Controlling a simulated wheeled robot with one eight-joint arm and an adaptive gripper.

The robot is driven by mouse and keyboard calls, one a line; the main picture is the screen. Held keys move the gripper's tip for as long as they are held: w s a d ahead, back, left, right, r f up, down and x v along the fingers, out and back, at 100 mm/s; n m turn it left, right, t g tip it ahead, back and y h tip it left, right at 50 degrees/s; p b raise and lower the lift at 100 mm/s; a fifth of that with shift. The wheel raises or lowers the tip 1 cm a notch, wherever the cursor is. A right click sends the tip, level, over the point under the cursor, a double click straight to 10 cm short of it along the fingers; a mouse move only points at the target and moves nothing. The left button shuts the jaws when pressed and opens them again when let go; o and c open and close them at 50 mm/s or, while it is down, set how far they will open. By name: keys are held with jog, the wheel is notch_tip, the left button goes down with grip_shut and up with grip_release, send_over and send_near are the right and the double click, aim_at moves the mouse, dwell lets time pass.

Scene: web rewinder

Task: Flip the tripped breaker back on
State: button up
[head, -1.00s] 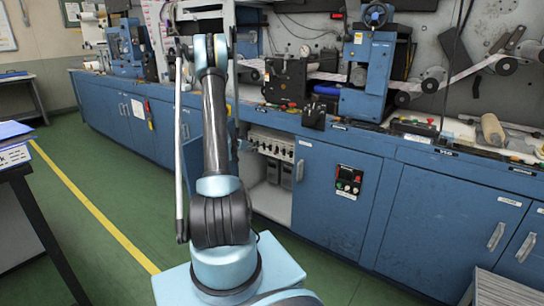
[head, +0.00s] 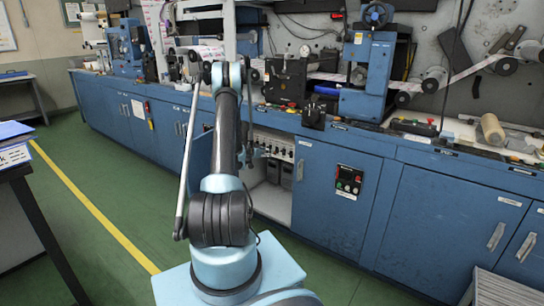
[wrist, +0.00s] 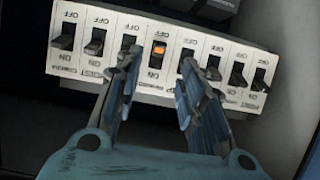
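The breaker panel (head: 272,146) is a pale strip with a row of dark rocker switches, inside the open cabinet bay. In the wrist view the panel (wrist: 100,75) runs across the top with ON and OFF labels. One breaker (wrist: 157,52) near the middle shows an orange patch above its dark rocker; the other switches show no orange. My gripper (wrist: 158,55) is open and empty, one finger on each side of the orange-marked breaker. Whether the fingers touch the panel I cannot tell. In the head view my arm hides most of the gripper.
An open blue cabinet door (head: 197,152) stands left of the bay, close to my arm. A red-and-green button box (head: 348,181) is on the door to the right. Dark boxes (head: 286,175) sit below the panel. The green floor (head: 85,255) at left is clear.

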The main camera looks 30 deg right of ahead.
aim_at(274, 153)
jog(key=x, duration=0.8)
jog(key=shift+w+d+f, duration=0.15)
jog(key=shift+w+d, duration=0.05)
grip_shut()
